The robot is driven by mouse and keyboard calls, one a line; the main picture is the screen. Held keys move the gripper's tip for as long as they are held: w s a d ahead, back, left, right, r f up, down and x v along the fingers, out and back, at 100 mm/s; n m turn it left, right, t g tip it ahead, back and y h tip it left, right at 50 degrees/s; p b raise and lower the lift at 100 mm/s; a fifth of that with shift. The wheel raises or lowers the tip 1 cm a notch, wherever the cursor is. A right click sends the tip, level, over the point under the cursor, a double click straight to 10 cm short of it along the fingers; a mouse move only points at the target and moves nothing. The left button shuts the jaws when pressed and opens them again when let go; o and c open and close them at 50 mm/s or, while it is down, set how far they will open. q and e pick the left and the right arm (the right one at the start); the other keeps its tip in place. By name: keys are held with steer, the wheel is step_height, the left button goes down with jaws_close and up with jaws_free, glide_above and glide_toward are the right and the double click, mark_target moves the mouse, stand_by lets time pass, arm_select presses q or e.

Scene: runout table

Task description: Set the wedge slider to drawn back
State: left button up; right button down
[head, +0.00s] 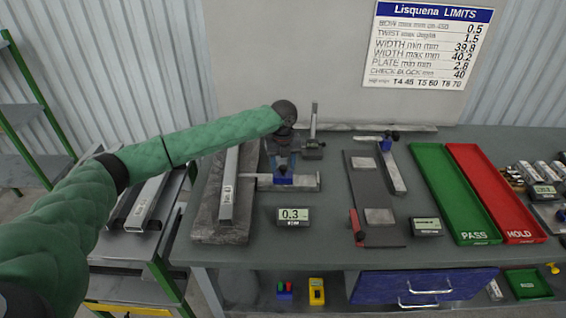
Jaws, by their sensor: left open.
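My left arm, in a green sleeve, reaches in from the left to a dark round wrist. My left gripper (284,154) points down, open, over a small blue part (282,177) on a grey metal fixture (305,183). The gripper hides some of the blue part, and I cannot tell whether they touch. This blue part may be the wedge slider, but no label shows it. Another small blue part (385,144) sits on a slanted grey bar further right. My right gripper is not in view.
A long grey bar (229,186) lies on a dark plate at the left. A display reading 0.3 (293,216) stands in front of the fixture. A dark plate with a red part (357,225), a green PASS tray (443,183) and a red HOLD tray (486,183) are to the right.

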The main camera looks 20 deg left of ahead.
arm_select(q)
jaws_close()
steer(key=d, duration=0.2)
steer(key=w+d, duration=0.1)
steer(key=d, duration=0.2)
steer(key=w+d, duration=0.1)
steer(key=d, duration=0.1)
steer(key=shift+w+d, duration=0.2)
steer(key=shift+d, duration=0.2)
steer(key=shift+r, duration=0.1)
steer(key=shift+c, duration=1.3)
jaws_free()
steer(key=shift+d, duration=0.1)
steer(key=shift+o, duration=1.3)
steer(key=shift+d, duration=0.15)
